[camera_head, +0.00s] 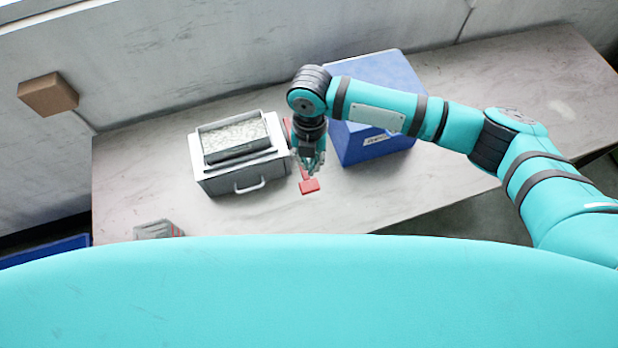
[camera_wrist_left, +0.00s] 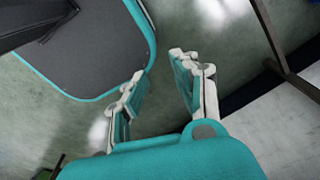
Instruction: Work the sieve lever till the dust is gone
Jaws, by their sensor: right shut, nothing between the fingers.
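The sieve box (camera_head: 245,178) is a light grey case with a handle on its front, on the table at the left of centre in the head view. Its open top tray (camera_head: 235,135) holds pale speckled granules; I cannot tell how much dust is among them. The red lever (camera_head: 309,186) shows at the box's right side, partly hidden by my right gripper. My right gripper (camera_head: 313,170) points down just above the red end, shut and empty; I cannot tell whether it touches. My left gripper (camera_wrist_left: 157,68) is open and empty above the floor in the left wrist view.
A small grey object (camera_head: 155,230) sits at the table's front left. A brown block (camera_head: 48,95) is on the wall. The table's right part (camera_head: 530,80) is clear.

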